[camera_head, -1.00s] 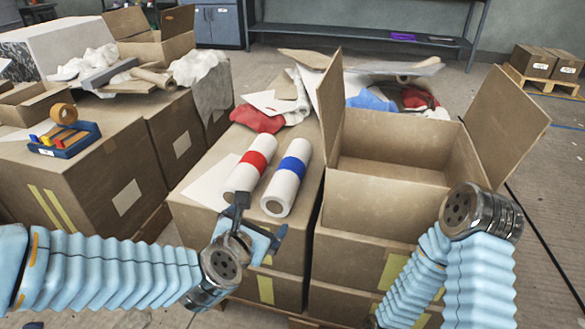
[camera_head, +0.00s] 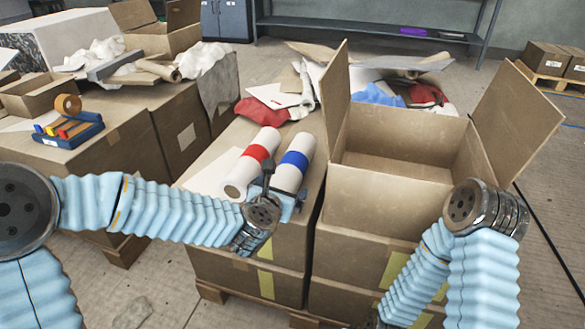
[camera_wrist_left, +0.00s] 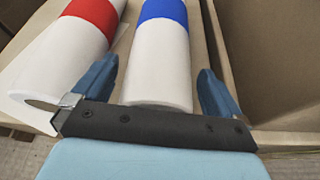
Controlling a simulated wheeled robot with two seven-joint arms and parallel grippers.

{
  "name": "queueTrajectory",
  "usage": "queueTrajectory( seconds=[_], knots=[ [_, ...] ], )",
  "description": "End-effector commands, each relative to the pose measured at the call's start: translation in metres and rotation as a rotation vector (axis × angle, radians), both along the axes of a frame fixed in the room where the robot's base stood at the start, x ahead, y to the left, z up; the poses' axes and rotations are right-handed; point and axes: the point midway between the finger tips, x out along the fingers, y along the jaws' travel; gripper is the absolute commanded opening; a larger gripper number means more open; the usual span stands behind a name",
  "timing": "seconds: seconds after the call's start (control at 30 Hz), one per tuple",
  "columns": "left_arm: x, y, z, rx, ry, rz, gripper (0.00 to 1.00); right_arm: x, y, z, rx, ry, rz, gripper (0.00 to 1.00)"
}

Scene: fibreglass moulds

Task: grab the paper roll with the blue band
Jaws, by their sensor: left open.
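The paper roll with the blue band (camera_head: 294,159) lies on top of a closed cardboard box, its near end toward me. The roll with the red band (camera_head: 253,161) lies beside it on the left. My left gripper (camera_head: 284,190) is open at the near end of the blue-banded roll. In the left wrist view, one finger (camera_wrist_left: 158,88) stands on each side of that roll (camera_wrist_left: 160,60), the left one between the two rolls; contact cannot be told. The red-banded roll (camera_wrist_left: 70,50) is outside the fingers. My right gripper is out of view; only my right arm shows.
An open cardboard box (camera_head: 375,205) with raised flaps stands just right of the rolls. Crumpled cloth and paper (camera_head: 268,111) lie behind them. A blue tray with a tape roll (camera_head: 68,132) sits on boxes at the left.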

Motion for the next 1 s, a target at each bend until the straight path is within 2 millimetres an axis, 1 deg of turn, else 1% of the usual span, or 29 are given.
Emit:
queueTrajectory(
  seconds=[0.03,0.13,0.37,0.8,0.83,1.0],
  knots=[
    [0.0062,-0.0012,-0.0031,-0.002,0.003,0.001,1.00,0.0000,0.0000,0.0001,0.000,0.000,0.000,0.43],
    [0.0133,-0.0026,-0.0058,-0.001,0.001,0.002,1.00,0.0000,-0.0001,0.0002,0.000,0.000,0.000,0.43],
    [0.0145,-0.0027,-0.0058,0.001,-0.001,0.002,1.00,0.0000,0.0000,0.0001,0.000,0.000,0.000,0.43],
    [0.0142,-0.0026,-0.0057,0.001,-0.001,0.002,0.33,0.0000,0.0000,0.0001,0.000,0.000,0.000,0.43],
    [0.0145,-0.0028,-0.0043,0.000,-0.003,0.001,0.30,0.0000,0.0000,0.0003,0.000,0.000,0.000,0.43],
    [0.0144,-0.0029,-0.0042,0.000,-0.003,0.001,0.30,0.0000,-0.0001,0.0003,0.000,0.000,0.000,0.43]
  ],
)
